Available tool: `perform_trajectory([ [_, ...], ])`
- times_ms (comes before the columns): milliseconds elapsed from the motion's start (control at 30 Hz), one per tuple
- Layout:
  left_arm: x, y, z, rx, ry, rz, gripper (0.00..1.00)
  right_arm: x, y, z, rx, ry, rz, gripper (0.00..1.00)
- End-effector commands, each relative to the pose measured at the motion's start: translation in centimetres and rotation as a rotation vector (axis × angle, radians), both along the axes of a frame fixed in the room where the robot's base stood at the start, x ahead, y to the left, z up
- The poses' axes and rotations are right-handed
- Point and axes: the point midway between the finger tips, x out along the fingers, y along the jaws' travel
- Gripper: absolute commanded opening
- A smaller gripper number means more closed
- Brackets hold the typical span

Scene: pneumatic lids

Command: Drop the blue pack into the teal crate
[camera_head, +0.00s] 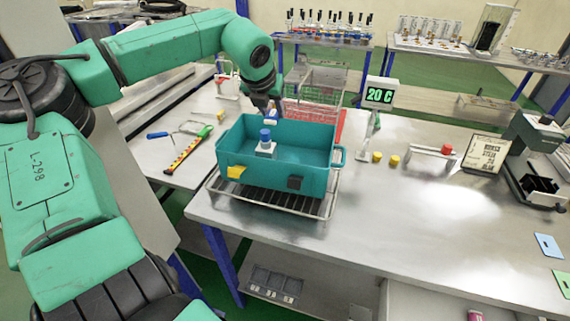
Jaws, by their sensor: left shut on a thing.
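The teal crate (229,148) stands open-topped on a wire rack on the metal table. My left gripper (271,117) points down over its back rim. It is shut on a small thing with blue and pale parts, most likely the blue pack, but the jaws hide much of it. Inside the crate, below the jaws, is a pale grey item with a blue round top (265,136). A small gap seems to lie between it and the jaws. The crate's front bears a yellow patch and a dark patch. My right gripper is out of view.
The wire rack (325,211) sticks out under the crate. A red wire basket (315,92) is behind it, and a "20 C" display (380,94) stands to the right.

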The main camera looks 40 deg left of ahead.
Motion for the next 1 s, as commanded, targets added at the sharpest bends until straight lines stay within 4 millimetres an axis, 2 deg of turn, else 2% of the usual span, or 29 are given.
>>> perform_trajectory([
  [67, 0.0, 0.0, -0.8, 0.0, -0.001, -0.001, 0.0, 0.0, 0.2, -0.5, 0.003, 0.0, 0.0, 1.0],
  [300, 0.0, 0.0, -0.8, 0.0, -0.002, 0.0, 0.0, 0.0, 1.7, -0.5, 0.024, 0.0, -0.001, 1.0],
  [333, 0.0, 0.0, -0.8, 0.0, -0.002, -0.001, 0.53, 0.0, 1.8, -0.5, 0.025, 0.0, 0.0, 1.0],
  [400, 0.0, 0.0, -0.8, 0.0, -0.002, -0.001, 0.76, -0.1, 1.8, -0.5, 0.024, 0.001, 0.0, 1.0],
  [767, -0.1, -0.1, -0.5, 0.0, -0.003, -0.001, 0.76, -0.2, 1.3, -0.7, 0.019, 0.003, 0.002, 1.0],
  [867, -0.8, -0.4, 0.7, 0.001, -0.009, -0.001, 0.76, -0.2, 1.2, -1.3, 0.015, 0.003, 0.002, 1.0],
  [1000, -2.8, -1.2, 3.8, 0.001, -0.012, 0.0, 0.76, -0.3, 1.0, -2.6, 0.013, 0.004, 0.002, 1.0],
])
